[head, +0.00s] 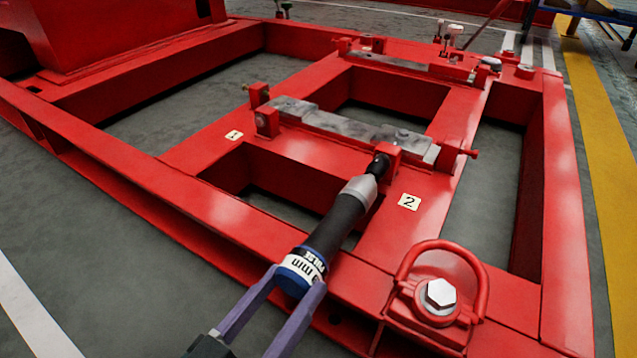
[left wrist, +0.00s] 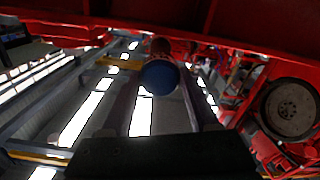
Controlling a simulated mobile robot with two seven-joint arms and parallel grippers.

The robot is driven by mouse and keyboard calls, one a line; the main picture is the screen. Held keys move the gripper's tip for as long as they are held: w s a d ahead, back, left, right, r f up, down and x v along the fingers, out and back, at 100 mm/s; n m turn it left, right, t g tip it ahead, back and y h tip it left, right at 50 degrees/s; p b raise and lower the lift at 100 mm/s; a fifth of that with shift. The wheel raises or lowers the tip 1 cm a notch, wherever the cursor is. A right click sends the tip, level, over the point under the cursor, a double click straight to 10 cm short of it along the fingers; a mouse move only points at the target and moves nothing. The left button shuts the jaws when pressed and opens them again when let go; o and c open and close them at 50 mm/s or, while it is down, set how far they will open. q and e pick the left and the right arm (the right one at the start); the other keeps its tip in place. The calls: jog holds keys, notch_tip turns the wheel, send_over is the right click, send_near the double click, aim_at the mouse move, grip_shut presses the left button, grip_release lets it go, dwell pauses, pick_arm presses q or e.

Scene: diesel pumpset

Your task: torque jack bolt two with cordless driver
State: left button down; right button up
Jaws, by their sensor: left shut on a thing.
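The cordless driver (head: 340,222) is a dark cylinder with a grey collar, a black nose and a blue band with white lettering at its rear. My left gripper (head: 297,277) is shut around this rear end. The driver slants up and away, and its nose is at the red jack bolt block (head: 391,153) beside the label "2" (head: 409,202). The nose covers the bolt head, so I cannot tell whether it is fully seated. In the left wrist view, the driver's blue round end (left wrist: 160,78) shows between the fingers. My right gripper is not in view.
A grey metal plate (head: 340,124) lies on the red frame (head: 210,207) between small red blocks. The label "1" (head: 234,135) is to its left. A red lifting ring (head: 480,285) with a large bolt (head: 440,293) stands at the near right corner. The frame has open gaps.

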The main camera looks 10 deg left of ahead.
pick_arm(q)
jog(key=shift+w+d+r, duration=0.1)
jog(key=shift+w, duration=0.25)
dwell(0.3)
jog(key=shift+s, duration=0.15)
dwell(0.4)
